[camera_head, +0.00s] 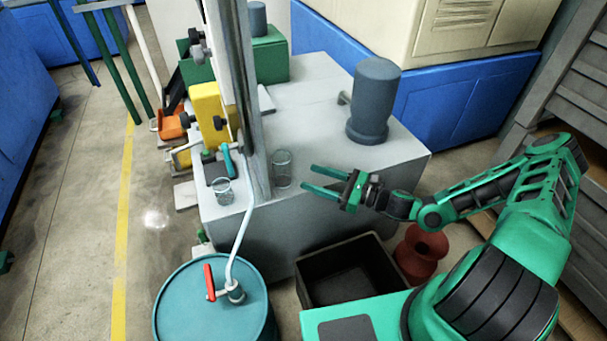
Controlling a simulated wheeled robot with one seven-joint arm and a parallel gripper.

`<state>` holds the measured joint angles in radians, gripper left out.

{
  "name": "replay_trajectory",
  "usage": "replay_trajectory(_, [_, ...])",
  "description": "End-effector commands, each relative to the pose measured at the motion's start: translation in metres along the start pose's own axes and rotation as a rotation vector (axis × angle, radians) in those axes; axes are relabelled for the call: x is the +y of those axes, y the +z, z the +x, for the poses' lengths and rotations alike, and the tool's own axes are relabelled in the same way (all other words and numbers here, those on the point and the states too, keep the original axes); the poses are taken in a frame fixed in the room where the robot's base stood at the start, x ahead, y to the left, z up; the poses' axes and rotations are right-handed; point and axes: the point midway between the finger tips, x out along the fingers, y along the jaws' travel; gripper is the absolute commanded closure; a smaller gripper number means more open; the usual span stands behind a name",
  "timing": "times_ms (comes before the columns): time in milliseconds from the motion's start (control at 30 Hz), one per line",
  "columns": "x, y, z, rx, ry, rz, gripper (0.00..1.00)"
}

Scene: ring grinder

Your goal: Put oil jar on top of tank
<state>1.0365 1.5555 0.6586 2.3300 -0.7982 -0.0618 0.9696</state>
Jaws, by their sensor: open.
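Two clear glass jars stand on the grey machine body (325,105). One jar (282,170) is just right of the metal column, and the other jar (223,192) is left of it near the front edge. I cannot tell which is the oil jar. A teal drum-shaped tank (190,305) stands on the floor in front, with a red-handled tap and a pale hose on its lid. My gripper (308,179) is open and empty. Its fingers point left toward the right-hand jar, with a small gap in the picture.
A dark grey cylinder (374,100) stands on the machine body behind my gripper. The metal column (237,80) rises between the jars. A black open bin (345,272) and a dark red spool-shaped object (421,254) are on the floor below my arm.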

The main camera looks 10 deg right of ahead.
Motion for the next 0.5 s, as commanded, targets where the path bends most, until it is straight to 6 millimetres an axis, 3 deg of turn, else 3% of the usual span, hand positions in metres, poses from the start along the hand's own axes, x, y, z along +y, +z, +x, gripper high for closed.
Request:
replay_trajectory(367, [0.001,0.000,-0.011,0.001,0.003,-0.002,0.49])
replay_trajectory(500, [0.010,-0.004,-0.013,0.037,0.053,-0.048,0.49])
